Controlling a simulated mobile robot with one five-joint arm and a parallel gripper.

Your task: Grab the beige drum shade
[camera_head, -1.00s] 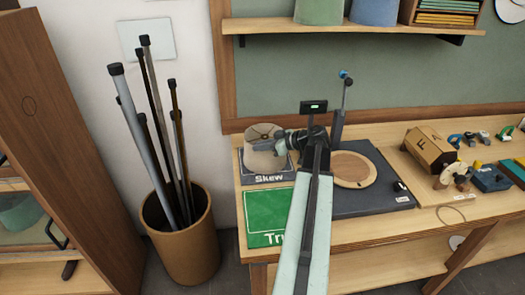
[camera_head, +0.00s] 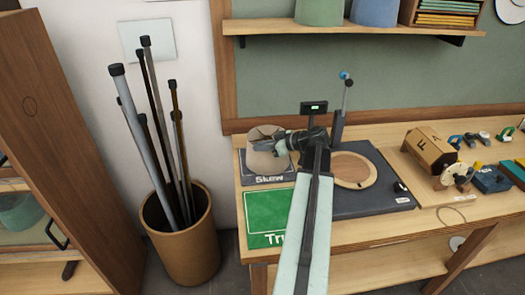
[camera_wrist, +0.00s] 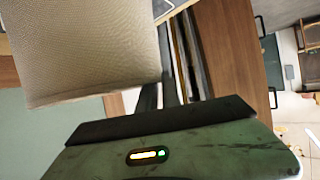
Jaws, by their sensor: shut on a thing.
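The beige drum shade (camera_head: 262,161) is at the left end of the workbench, at the dark pad marked "Skew" (camera_head: 270,180). It looks slightly tilted. My gripper (camera_head: 284,144) is shut on the shade at its upper right side. The fingertips are small and partly hidden in the head view. In the wrist view the shade (camera_wrist: 85,50) fills the upper left, close to my gripper. I cannot tell whether the shade's bottom still touches the pad.
A green mat (camera_head: 265,212) lies in front of the pad. A dark board with a round wooden disc (camera_head: 352,170) is to the right. A bin of poles (camera_head: 182,245) stands left of the bench. A wooden box (camera_head: 429,148) and small parts lie farther right.

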